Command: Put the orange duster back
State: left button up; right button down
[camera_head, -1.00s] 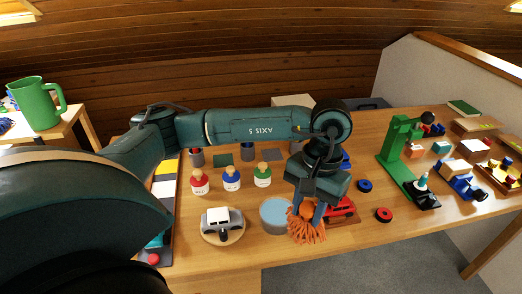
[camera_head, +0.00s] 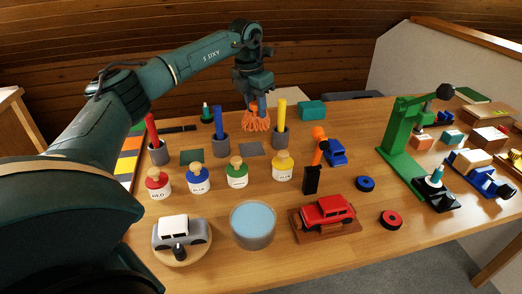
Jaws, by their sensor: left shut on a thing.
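The orange duster (camera_head: 257,124) has a shaggy orange head and hangs head-down from my left gripper (camera_head: 258,104). My left gripper is shut on it, toward the back of the table. The duster head shows between a grey cup with a blue stick (camera_head: 219,125) and a grey cup with a yellow stick (camera_head: 280,118). A dark square pad (camera_head: 252,149) lies just in front of it. I cannot tell whether the head touches the table. My right gripper is not in view.
A blue-topped tub (camera_head: 253,225), grey toy car (camera_head: 181,232), red car (camera_head: 326,210) and green stand (camera_head: 402,135) are also on the table.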

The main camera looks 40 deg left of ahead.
aim_at(252, 114)
pick_arm(q)
jog(key=shift+w+a+f+n, duration=0.1)
jog(key=shift+w+a+n, duration=0.2)
jog(key=shift+a+n, duration=0.3)
jog(key=shift+w+a+f+n, duration=0.1)
jog(key=shift+w+a+n, duration=0.15)
jog(key=shift+a+n, duration=0.3)
notch_tip(252, 114, down, 4)
jog(key=shift+a+r+n+b, duration=0.15)
jog(key=shift+n+b, duration=0.1)
jog(key=shift+b, duration=0.25)
jog(key=shift+f+b, duration=0.3)
jog(key=shift+f, duration=2.65)
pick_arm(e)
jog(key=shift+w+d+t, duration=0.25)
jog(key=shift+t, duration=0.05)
pick_arm(q)
jog(key=shift+f, duration=0.1)
jog(key=o, duration=0.9)
